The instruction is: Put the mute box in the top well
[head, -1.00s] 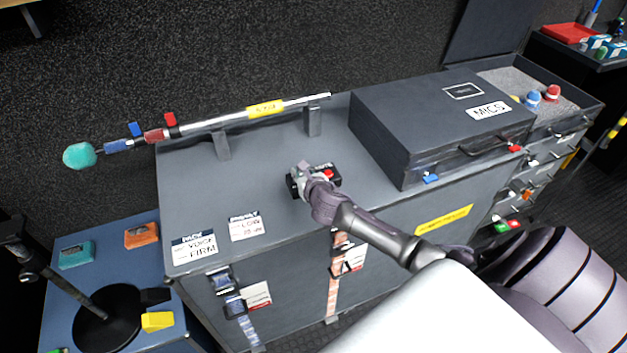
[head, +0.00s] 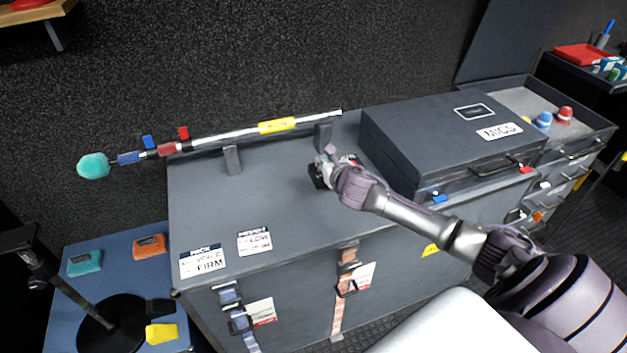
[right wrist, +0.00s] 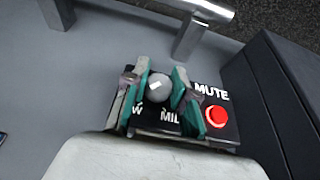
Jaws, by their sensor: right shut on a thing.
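The mute box (right wrist: 233,128) is a small black box with a red button, a white MUTE label and a round grey knob. In the head view it (head: 317,176) is partly hidden by my right gripper (head: 328,166), over the grey cabinet top near the dark case. In the right wrist view my right gripper's teal-padded fingers (right wrist: 158,88) are shut on either side of the knob. Whether the box touches the surface is unclear. An open-topped tray (head: 508,88) with a grey lining sits on the drawer stack at the right; I cannot tell whether it is the top well. My left gripper is not in view.
A dark MICS case (head: 430,130) stands close to the right of the box. A boom pole (head: 225,135) rests on two supports behind. Two cards (head: 202,262) lie at the front left. The left half of the cabinet top (head: 290,210) is mostly clear.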

